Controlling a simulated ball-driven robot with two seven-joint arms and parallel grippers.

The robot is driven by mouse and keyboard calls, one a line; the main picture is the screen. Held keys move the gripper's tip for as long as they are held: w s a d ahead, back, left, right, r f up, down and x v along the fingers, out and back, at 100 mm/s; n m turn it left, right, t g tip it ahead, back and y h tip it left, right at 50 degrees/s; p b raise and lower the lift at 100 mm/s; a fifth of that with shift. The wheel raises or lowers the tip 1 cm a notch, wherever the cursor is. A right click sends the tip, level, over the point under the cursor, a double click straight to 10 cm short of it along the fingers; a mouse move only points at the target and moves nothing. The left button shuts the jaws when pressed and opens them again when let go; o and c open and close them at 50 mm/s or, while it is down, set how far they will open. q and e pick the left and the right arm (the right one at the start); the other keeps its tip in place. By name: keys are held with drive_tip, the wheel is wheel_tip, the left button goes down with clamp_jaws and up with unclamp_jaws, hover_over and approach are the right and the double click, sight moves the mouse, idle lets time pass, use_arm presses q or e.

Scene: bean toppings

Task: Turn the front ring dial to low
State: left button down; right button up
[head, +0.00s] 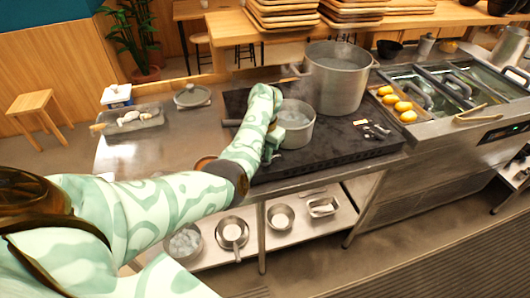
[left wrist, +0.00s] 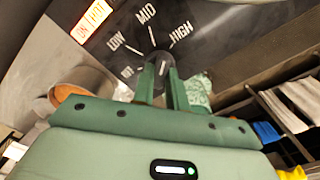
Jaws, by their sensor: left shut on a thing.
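The dial (left wrist: 163,66) shows in the left wrist view, on a dark panel with the white words OFF, LOW, MID and HIGH around it. My left gripper (left wrist: 160,82) is shut on the dial, with one green finger on each side. A short white mark shows on the knob between the fingers; which word it points at is hard to tell. In the head view my left gripper (head: 272,150) is low at the front edge of the dark cooktop (head: 345,152), beside the small pot (head: 296,130). The dial is hidden there by my arm.
A lit red and white HOT sign (left wrist: 95,22) is left of the words. A large steaming pot (head: 338,80) stands on the cooktop behind the small one. A glass tray (head: 130,122) and a lidded dish (head: 192,96) stand at left. Pans (head: 232,232) lie on the shelf below.

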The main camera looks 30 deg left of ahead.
use_arm(q)
drive_tip(key=n+b, duration=0.1)
drive_tip(key=n, duration=0.2)
drive_tip(key=shift+f+n, duration=0.1)
drive_tip(key=shift+n, duration=0.3)
drive_tip(key=n+b, duration=0.1)
drive_tip(key=n, duration=0.2)
drive_tip(key=shift+n+b, duration=0.3)
drive_tip(key=n+b, duration=0.2)
drive_tip(key=n, duration=0.2)
drive_tip(key=shift+n+b, duration=0.65)
drive_tip(key=shift+n, duration=0.75)
drive_tip(key=c, duration=1.4)
unclamp_jaws()
drive_tip(key=shift+r, duration=0.2)
